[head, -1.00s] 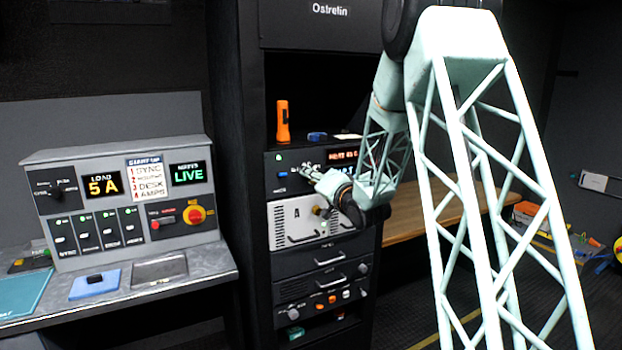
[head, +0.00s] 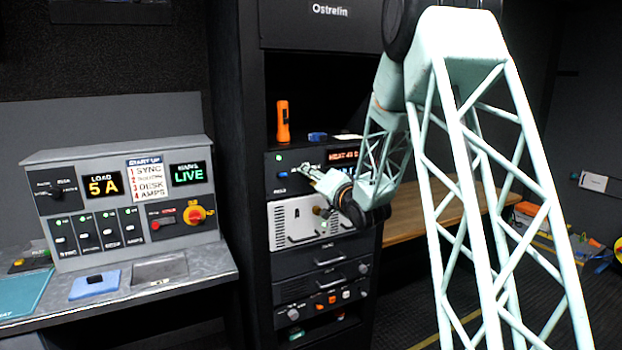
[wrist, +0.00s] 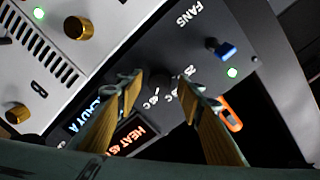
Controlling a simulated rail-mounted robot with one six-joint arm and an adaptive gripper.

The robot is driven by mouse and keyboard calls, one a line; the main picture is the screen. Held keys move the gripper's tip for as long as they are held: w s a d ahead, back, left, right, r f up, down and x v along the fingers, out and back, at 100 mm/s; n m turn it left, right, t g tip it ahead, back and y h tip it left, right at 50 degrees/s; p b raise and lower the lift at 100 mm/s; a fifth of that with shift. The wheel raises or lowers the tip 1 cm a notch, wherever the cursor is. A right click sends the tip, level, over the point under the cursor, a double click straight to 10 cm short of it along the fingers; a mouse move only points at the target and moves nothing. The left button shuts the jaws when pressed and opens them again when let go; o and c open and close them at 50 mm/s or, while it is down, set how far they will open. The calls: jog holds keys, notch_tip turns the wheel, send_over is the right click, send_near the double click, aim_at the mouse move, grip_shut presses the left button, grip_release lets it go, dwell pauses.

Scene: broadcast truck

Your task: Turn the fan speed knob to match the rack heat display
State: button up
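The fan speed knob (wrist: 162,84) is a small dark knob on the black fan panel (wrist: 235,90), with pale dial marks beside it, including 25 and 40. In the wrist view my gripper (wrist: 161,82) has a fingertip on either side of the knob, apart from each other; a narrow gap seems to show, and contact is not clear. In the head view my gripper (head: 309,171) is at the panel front and hides the knob. The orange rack heat display (head: 343,155) reads HEAT; its number is partly hidden and hard to read, also in the wrist view (wrist: 133,135).
A blue switch (wrist: 222,50) and a green light (wrist: 232,72) sit beside the FANS label. A white unit with brass knobs (wrist: 79,27) is directly below the fan panel. An orange torch (head: 283,121) stands on top. A control desk (head: 120,205) is at left.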

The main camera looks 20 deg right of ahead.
jog(key=shift+s, duration=0.15)
jog(key=s+d, duration=0.1)
jog(key=s, duration=1)
jog(key=shift+s+r, duration=0.25)
jog(key=shift+s, duration=0.05)
jog(key=shift+d, duration=0.1)
dwell(0.3)
jog(key=s+a+n+g, duration=0.3)
jog(key=s+a+g, duration=0.1)
jog(key=s, duration=1.5)
jog(key=s+a+n+g+h, duration=0.1)
jog(key=s+a+n+g, duration=0.2)
jog(key=s, duration=1.7)
jog(key=s+a+n+g, duration=0.2)
jog(key=s+a+g, duration=0.4)
jog(key=s, duration=1.4)
jog(key=a, duration=0.3)
jog(key=shift+r+n+g+h, duration=0.3)
jog(key=shift+r+n+h, duration=0.1)
jog(key=shift+w, duration=0.1)
